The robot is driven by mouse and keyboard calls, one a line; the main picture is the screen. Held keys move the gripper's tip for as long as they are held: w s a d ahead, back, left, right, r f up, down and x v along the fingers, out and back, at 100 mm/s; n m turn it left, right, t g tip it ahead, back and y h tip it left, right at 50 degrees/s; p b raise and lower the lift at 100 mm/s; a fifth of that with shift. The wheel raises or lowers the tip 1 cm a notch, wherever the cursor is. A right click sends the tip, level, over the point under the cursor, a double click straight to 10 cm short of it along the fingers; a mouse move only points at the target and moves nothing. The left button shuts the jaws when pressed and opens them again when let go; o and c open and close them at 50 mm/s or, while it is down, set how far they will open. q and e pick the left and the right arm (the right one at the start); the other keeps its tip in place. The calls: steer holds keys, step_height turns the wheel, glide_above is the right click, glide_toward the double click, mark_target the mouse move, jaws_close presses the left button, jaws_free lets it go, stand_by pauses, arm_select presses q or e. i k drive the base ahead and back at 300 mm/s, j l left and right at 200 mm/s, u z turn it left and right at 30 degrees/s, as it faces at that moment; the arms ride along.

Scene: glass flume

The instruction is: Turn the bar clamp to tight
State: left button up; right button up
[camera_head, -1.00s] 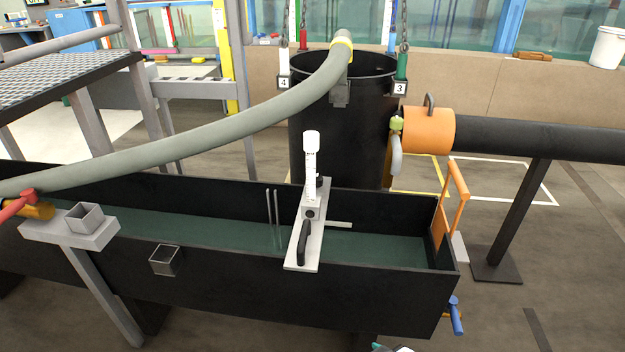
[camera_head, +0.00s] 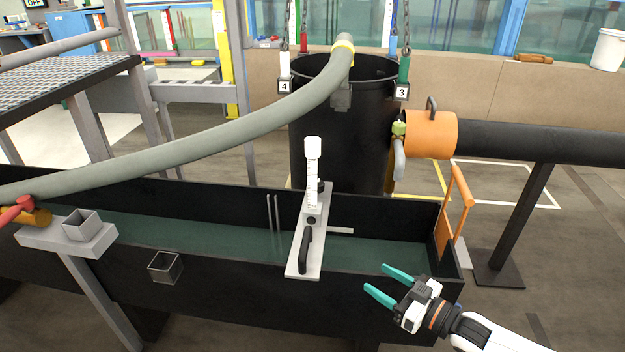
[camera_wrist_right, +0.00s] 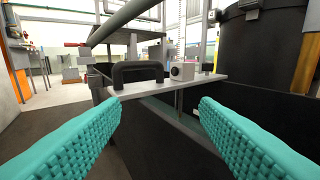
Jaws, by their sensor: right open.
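A pale plate (camera_head: 301,262) lies across the black flume (camera_head: 215,272) and carries a black arched handle (camera_head: 304,248), a small grey block with a dark round centre (camera_head: 311,220) and a white upright gauge (camera_head: 312,170). A small black knob (camera_head: 321,186) sits beside the gauge. I cannot tell which of these is the bar clamp. My right gripper (camera_head: 376,277) is open and empty, right of the plate and apart from it. In the right wrist view the handle (camera_wrist_right: 138,73) and block (camera_wrist_right: 182,70) show ahead between the teal fingers. My left gripper is not in view.
A black tank (camera_head: 345,140) hung on chains stands behind the flume. A grey hose (camera_head: 215,133) sweeps over its left part. An orange gate lever (camera_head: 460,195) rises at the right end. A metal cup (camera_head: 165,267) hangs on the near wall.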

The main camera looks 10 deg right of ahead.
mark_target(320, 184)
steer(key=i+j, duration=0.1)
steer(key=i, duration=0.8)
